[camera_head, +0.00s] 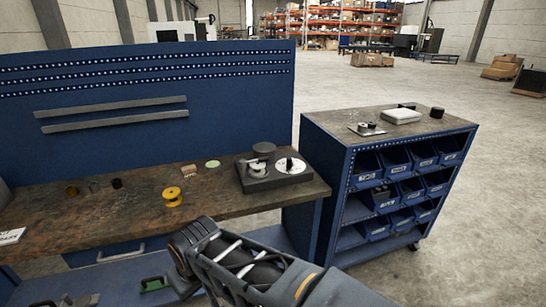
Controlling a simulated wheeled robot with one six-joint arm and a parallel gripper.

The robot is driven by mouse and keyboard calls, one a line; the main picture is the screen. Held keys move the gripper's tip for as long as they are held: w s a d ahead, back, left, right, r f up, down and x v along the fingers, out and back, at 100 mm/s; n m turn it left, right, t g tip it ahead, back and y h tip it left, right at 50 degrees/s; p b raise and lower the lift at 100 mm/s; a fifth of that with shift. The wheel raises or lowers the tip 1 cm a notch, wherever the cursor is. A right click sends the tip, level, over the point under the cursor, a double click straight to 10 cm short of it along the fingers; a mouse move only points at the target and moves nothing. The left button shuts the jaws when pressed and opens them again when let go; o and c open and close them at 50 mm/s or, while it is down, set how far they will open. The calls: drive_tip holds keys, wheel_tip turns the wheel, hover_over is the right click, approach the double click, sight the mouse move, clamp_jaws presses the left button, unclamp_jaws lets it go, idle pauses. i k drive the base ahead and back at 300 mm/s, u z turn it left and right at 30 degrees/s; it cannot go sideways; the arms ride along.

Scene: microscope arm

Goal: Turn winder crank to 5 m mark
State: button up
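The winder (275,182) stands at the right end of the brown workbench top. It has a dark rectangular base and a round white dial (290,165) on its right side, whose marks are too small to read. A dark round part (263,149) rises at its back, and a light grey round part (256,169) sits at its front left. I cannot tell which part is the crank. My arm reaches in from the bottom right, in front of the bench and below the winder. My gripper does not show, and nothing of mine touches the winder.
A yellow spool (172,197) stands left of the winder on the workbench (115,222). A pale green disc (212,164) and small dark cylinders lie behind. A blue back panel (200,118) rises behind. A blue bin cabinet (325,165) stands close on the right. Open floor lies beyond.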

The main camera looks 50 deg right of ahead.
sight(290, 163)
drive_tip(key=z, duration=0.4)
drive_tip(key=i, duration=0.8)
drive_tip(key=z, duration=1)
drive_tip(key=i, duration=0.4)
drive_tip(key=z, duration=0.4)
